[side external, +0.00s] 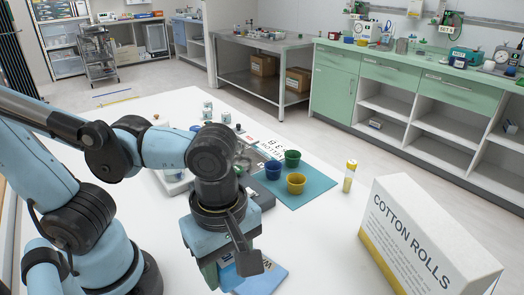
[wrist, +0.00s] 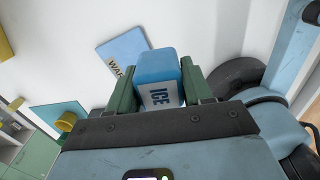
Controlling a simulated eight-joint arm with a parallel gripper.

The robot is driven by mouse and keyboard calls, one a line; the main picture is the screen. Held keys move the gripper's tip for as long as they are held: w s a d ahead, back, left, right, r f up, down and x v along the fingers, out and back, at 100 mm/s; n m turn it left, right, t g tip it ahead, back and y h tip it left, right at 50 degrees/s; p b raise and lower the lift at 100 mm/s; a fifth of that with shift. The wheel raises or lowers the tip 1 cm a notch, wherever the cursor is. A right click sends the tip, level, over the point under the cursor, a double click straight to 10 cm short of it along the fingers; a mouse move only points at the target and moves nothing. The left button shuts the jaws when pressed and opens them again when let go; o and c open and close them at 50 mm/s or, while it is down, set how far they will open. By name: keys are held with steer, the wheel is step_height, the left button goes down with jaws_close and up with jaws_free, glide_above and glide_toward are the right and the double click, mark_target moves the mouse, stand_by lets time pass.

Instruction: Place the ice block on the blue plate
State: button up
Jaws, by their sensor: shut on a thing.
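The ice block (wrist: 158,75) is a blue block with a white label reading "ICE". In the wrist view it sits between the two green fingers of my gripper (wrist: 156,86), which is shut on it. In the side view my gripper (side external: 222,268) points down over the white table, and its fingers and the block are mostly hidden. A flat blue plate (wrist: 128,48) with a partly covered label starting "WA" lies beyond the block in the wrist view. It also shows in the side view (side external: 266,278), partly behind my gripper.
A teal mat (side external: 312,192) holds blue (side external: 272,170), green (side external: 292,158) and yellow (side external: 296,184) cups. A yellow-capped vial (side external: 349,176) stands right of it. A large cotton rolls box (side external: 420,240) stands at the right. The table (side external: 330,225) is clear between mat and box.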

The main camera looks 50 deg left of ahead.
steer(key=w+a+f, duration=0.1)
steer(key=w, duration=0.1)
steer(key=w+a+f, duration=0.3)
steer(key=w+f, duration=0.1)
steer(key=shift+w+a, duration=0.3)
steer(key=shift+f, duration=1.95)
steer(key=o, duration=1.1)
steer(key=shift+f, duration=0.15)
steer(key=shift+c, duration=0.2)
